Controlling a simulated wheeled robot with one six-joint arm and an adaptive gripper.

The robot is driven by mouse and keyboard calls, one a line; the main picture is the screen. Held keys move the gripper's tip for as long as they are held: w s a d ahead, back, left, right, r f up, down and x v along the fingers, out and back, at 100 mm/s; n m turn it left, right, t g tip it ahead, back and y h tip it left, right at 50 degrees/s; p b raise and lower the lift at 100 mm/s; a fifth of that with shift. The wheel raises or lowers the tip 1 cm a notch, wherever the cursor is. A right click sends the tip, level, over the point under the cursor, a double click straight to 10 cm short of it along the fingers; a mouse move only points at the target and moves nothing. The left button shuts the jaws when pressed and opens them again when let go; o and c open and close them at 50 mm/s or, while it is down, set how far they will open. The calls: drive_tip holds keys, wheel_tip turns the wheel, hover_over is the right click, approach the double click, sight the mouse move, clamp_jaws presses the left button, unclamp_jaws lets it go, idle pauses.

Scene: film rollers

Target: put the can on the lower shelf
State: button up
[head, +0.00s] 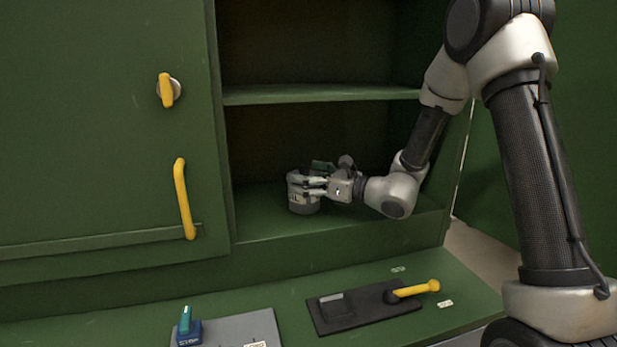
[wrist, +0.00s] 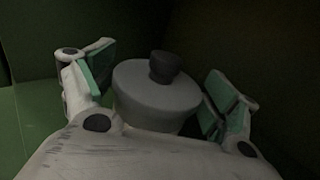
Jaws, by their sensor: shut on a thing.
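The can (head: 303,204) is a grey cylinder inside the lower compartment of the green cabinet. It appears upright, on or very close to the lower shelf (head: 270,226); I cannot tell if its base touches. My gripper (head: 306,184) reaches in from the right and is shut on the can. In the wrist view the can (wrist: 155,97) shows a grey top with a dark knob, between the green pads of my gripper (wrist: 155,90). Part of the can is hidden by my fingers.
The upper shelf board (head: 320,95) is above my gripper. A cabinet door (head: 100,130) with yellow handles is at left. Below are a black panel with a yellow lever (head: 412,289) and a teal switch (head: 186,325). The lower shelf has free room around the can.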

drive_tip(key=shift+f, duration=0.15)
drive_tip(key=o, duration=1.3)
drive_tip(key=shift+o, duration=0.2)
